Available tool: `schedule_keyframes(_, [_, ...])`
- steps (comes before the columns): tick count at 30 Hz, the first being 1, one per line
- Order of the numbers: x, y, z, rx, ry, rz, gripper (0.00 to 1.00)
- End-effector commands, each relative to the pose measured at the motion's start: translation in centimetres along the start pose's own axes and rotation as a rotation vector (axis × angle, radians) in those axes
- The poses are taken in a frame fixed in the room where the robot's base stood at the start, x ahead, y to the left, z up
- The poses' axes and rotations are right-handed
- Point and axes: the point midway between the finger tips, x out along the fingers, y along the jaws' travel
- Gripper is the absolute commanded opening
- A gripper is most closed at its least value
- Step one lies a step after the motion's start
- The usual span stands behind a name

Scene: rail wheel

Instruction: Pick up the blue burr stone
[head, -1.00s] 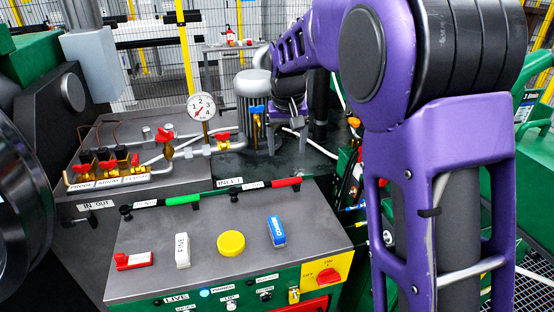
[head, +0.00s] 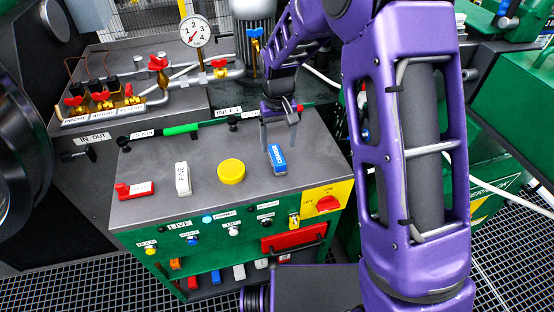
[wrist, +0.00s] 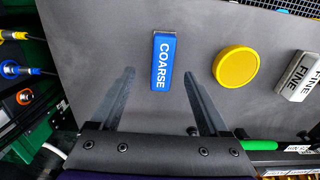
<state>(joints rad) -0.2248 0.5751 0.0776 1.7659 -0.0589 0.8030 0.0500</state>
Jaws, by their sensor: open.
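The blue burr stone (head: 277,159), labelled COARSE, lies on the grey top of the green cabinet (head: 215,200), toward its right side. In the wrist view the blue stone (wrist: 163,62) lies ahead of the fingertips, between their lines. My gripper (head: 281,135) is open and empty, just behind the stone in the head view. In the wrist view my gripper's two fingers (wrist: 158,84) are spread wide and do not appear to touch the stone.
A yellow round puck (head: 231,171), a white FINE stone (head: 183,179) and a red labelled block (head: 134,190) lie left of the blue stone. A pressure gauge (head: 194,31) and valves stand behind.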

Motion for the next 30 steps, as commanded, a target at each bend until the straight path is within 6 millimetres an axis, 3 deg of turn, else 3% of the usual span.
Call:
schedule_keyframes(12, [5.0,-0.3,0.1,0.001,-0.002,0.0,0.79])
schedule_keyframes(21, [5.3,-0.3,0.1,0.001,0.0,0.0,0.77])
schedule_keyframes(30, [5.3,-0.3,0.1,0.001,0.0,0.0,0.23])
